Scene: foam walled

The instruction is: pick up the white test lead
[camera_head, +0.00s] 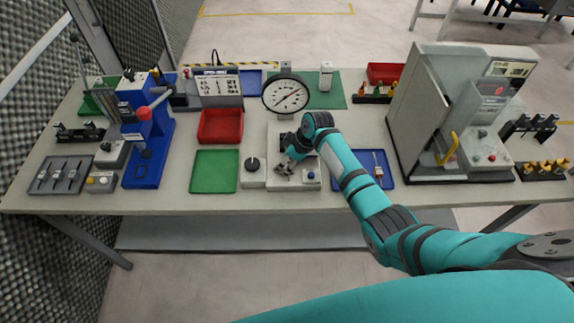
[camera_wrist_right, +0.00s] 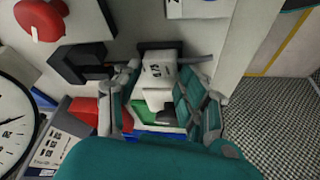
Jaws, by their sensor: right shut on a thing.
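My right gripper (camera_head: 285,168) reaches down over the pale gauge stand at the front middle of the bench. In the right wrist view the right gripper's (camera_wrist_right: 163,104) two fingers stand on either side of a white block-shaped piece with dark print, which I take to be the white test lead (camera_wrist_right: 158,72). The fingers are shut on it. Its lower part is partly hidden between the fingers. In the head view my gripper and arm hide the piece, so I cannot tell how it sits against the stand. My left gripper is not in view.
A round gauge (camera_head: 286,94) rises behind the gripper. A knob box (camera_head: 252,172) stands left of it, a blue tray (camera_head: 384,181) right. A green mat (camera_head: 215,182), red bin (camera_head: 220,140) and blue press (camera_head: 147,150) lie further left. A large grey machine (camera_head: 425,100) stands right.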

